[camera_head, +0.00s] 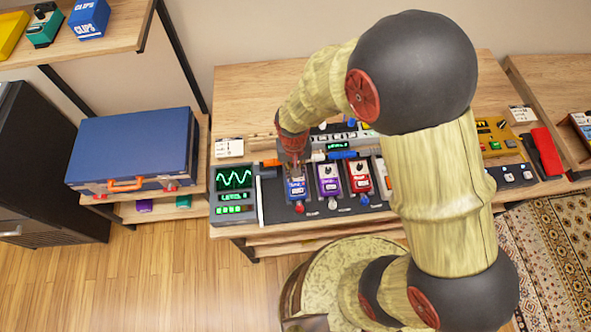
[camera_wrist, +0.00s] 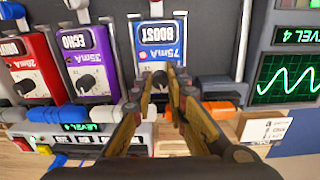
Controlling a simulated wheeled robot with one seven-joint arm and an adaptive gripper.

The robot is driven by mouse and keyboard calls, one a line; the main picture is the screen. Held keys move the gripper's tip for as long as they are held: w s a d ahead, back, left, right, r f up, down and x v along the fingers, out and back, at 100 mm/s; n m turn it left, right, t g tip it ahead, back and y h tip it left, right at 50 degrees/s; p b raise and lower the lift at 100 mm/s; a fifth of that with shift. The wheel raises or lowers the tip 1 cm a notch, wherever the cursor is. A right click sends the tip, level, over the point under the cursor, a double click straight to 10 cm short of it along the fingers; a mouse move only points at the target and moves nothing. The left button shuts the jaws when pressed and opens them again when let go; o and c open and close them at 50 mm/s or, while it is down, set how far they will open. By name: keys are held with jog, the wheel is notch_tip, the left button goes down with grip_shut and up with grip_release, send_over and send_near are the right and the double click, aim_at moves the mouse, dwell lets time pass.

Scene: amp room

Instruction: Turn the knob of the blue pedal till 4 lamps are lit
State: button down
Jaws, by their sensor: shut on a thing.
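The blue pedal (camera_head: 296,188) stands at the left end of the pedal row. In the wrist view it is the blue pedal (camera_wrist: 160,42) marked BOOST and 75mA, upside down. Its dark knob (camera_wrist: 159,77) sits between my gripper's (camera_wrist: 166,86) fingertips, which partly hide it. My gripper (camera_head: 294,163) is shut on the knob from above. A meter (camera_head: 234,179) left of the pedal shows a green wave, a LEVEL line and a row with several green lamps lit (camera_head: 235,210). The meter's screen (camera_wrist: 288,72) also shows in the wrist view, its lamp row out of frame.
A purple ECHO pedal (camera_wrist: 88,68) and a red pedal (camera_wrist: 32,72) stand beside the blue one. Orange (camera_wrist: 218,109) and blue plugs lie close to the fingers. A blue case (camera_head: 130,150) stands farther left. The wood floor in front is clear at left.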

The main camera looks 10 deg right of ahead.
dwell(0.3)
jog(key=c, duration=1.8)
grip_release()
jog(key=shift+o, duration=0.3)
notch_tip(320, 180, up, 12)
jog(key=shift+a, duration=0.2)
